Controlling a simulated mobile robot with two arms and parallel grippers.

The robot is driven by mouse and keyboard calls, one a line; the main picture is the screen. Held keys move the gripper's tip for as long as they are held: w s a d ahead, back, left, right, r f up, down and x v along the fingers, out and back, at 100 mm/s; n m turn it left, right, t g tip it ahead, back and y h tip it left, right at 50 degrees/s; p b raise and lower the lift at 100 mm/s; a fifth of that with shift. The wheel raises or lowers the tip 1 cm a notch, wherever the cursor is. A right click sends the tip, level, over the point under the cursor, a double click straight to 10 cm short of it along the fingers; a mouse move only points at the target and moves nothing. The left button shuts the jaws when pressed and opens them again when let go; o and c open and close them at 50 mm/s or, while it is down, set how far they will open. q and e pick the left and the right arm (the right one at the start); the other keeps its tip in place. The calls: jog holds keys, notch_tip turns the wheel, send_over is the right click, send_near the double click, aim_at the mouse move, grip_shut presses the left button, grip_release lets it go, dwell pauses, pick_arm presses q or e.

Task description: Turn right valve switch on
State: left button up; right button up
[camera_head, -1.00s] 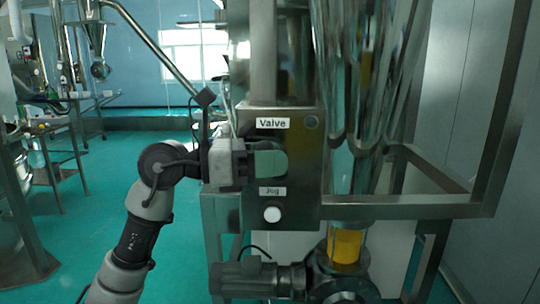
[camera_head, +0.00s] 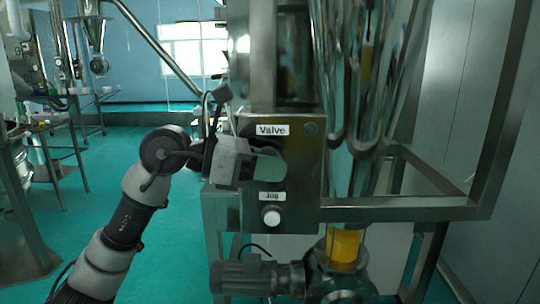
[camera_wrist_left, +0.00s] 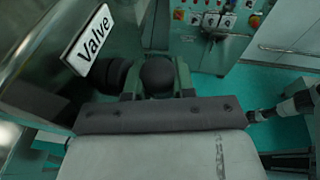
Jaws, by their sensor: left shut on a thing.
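The valve switch is a black knob (camera_wrist_left: 157,76) seen in the left wrist view, under the "Valve" label (camera_head: 272,130) on a steel control box. In the head view the gripper's fingers hide the switch. My left gripper (camera_head: 270,169) is at the box front, just below that label, with its greenish fingers around the knob. In the left wrist view the fingers (camera_wrist_left: 157,88) sit on both sides of the knob, shut on it. My right gripper is not seen.
A white button (camera_head: 271,218) sits lower on the box under the "Jog" label (camera_head: 272,196). A steel frame (camera_head: 420,212) and shiny vessel stand to the right. A motor (camera_head: 247,276) is below the box. Green floor (camera_head: 170,240) is open at left.

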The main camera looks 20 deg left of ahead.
pick_arm(q)
jog(key=g+y+p, duration=0.1)
jog(key=y+p, duration=0.3)
jog(key=shift+d+r+g, duration=0.1)
jog(key=shift+r+g, duration=0.25)
jog(key=shift+g, duration=0.05)
jog(key=y+p, duration=0.2)
jog(key=y, duration=0.1)
jog(key=shift+d+f+m+g, duration=0.1)
jog(key=shift+f+m+g, duration=0.05)
jog(key=shift+m+g, duration=0.25)
jog(key=shift+f+g+y+p, duration=0.15)
jog(key=shift+g+y+p, duration=0.2)
jog(key=shift+y, duration=0.45)
jog(key=shift+f, duration=0.1)
jog(key=o, duration=0.9)
jog(key=b+v, duration=0.3)
jog(key=v, duration=0.7)
jog(key=shift+r, duration=0.45)
